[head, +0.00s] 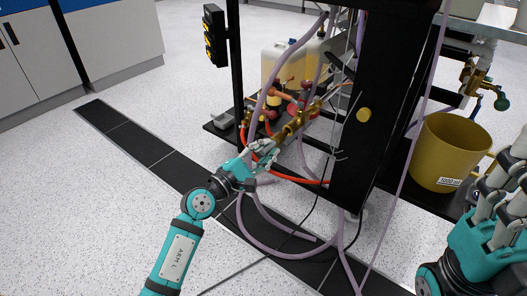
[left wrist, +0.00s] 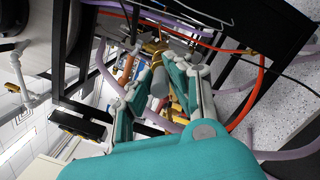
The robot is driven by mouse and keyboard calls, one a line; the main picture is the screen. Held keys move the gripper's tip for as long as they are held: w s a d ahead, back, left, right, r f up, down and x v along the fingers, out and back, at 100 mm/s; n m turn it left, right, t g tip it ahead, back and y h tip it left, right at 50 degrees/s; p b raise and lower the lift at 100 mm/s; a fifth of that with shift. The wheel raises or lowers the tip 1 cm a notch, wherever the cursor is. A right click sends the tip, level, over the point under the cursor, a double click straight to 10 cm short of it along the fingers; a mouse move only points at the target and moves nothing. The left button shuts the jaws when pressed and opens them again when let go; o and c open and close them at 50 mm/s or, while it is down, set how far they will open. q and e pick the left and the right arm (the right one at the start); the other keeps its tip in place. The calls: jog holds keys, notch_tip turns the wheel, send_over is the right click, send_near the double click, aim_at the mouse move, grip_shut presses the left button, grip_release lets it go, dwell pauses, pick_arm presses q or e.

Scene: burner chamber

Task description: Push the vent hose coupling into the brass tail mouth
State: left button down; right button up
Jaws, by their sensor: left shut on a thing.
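My left gripper (head: 268,150) is at the front of the black frame, just below and left of a brass fitting (head: 291,130). In the left wrist view, its fingers (left wrist: 158,88) are closed around a grey cylindrical piece (left wrist: 160,82), which I take as the vent hose coupling. Brass-coloured parts (left wrist: 153,50) lie just beyond it. I cannot tell whether the coupling touches the brass tail mouth or sits inside it; the fingers hide the join. My right gripper (head: 500,188) is at the right edge, away from the brass parts, its fingers pointing up.
Lilac hoses (head: 247,222) loop down to the floor in front of the frame. An orange-red hose (head: 300,181) runs close under the left gripper. A black panel (head: 365,120) stands right of the brass parts. A yellow bucket (head: 447,150) stands near my right gripper.

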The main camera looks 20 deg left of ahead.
aim_at(275, 142)
pick_arm(q)
jog(key=shift+x, duration=1.45)
jog(key=c, duration=1.2)
grip_release()
jog(key=shift+a+f, duration=0.1)
jog(key=shift+a, duration=0.05)
jog(key=shift+s, duration=0.1)
